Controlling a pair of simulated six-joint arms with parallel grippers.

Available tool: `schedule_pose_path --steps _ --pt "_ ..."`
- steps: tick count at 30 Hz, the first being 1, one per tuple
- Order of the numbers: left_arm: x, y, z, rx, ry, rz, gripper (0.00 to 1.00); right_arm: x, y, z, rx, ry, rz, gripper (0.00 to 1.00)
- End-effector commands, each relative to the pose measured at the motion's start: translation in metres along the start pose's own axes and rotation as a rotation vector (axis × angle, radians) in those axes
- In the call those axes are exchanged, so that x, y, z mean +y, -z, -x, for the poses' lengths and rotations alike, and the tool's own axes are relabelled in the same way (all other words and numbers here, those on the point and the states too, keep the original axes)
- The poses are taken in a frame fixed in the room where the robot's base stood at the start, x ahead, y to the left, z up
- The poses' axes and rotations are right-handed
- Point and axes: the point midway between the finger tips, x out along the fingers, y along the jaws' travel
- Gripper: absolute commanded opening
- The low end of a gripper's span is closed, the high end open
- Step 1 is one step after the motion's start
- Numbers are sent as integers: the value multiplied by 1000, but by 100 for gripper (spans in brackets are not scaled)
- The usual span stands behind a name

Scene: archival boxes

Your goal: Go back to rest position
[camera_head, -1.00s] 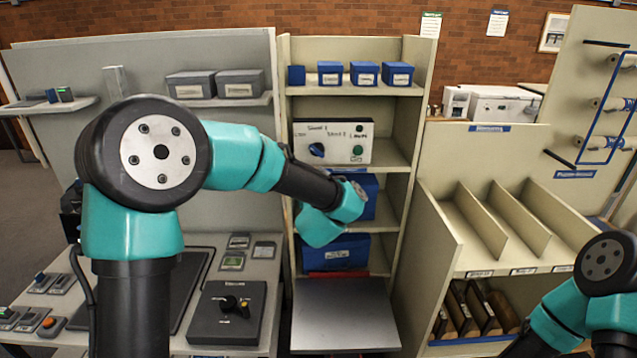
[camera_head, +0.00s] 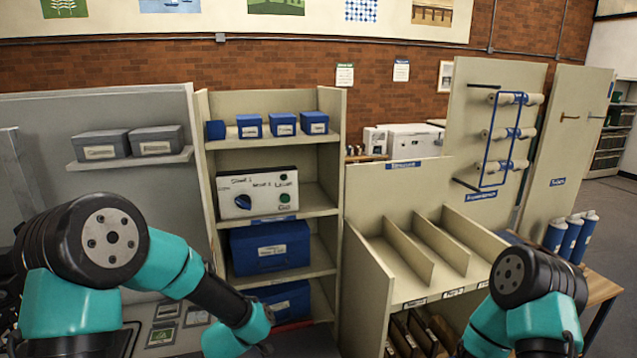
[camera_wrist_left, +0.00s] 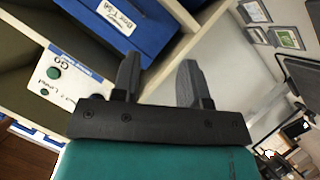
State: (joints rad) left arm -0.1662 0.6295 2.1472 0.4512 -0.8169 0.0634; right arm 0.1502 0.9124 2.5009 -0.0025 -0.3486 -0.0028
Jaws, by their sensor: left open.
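My left gripper shows in the left wrist view (camera_wrist_left: 158,82), with its two dark fingers apart and nothing between them. In the head view my left arm comes in from the left and its end is low in front of the shelf unit (camera_head: 200,150); the fingers are not visible there. A blue labelled box (camera_head: 270,247) sits on a shelf right of the arm; a blue box also shows beyond the fingers in the left wrist view (camera_wrist_left: 120,22). My right arm is at the lower right of the head view, and its gripper is out of frame.
A white control panel (camera_head: 259,192) with a blue knob and green button is on the shelf above. A lower blue box (camera_head: 284,300) stands below. A divided rack (camera_head: 370,275) is to the right, and two grey boxes (camera_head: 157,140) are on the left shelf.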

Motion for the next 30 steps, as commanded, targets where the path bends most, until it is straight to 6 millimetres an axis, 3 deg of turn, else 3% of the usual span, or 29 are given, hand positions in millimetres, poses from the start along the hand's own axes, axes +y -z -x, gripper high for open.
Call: schedule_pose_path --steps 1,8,12,16,22,30 --pt "-23 -24 -1 -76 22 -31 40 0 0 0 0 0 0 37" --pt "-110 -127 22 -437 80 -150 40 0 0 0 0 0 0 37" --pt "-158 -186 55 -669 102 -200 40 0 0 0 0 0 0 37" --pt "-195 -232 95 -877 109 -229 40 0 0 0 0 0 0 37" --pt "-221 -267 136 -1060 101 -247 40 0 0 0 0 0 0 37" --pt "-223 -270 140 -1078 99 -250 40 0 0 0 0 0 0 37"
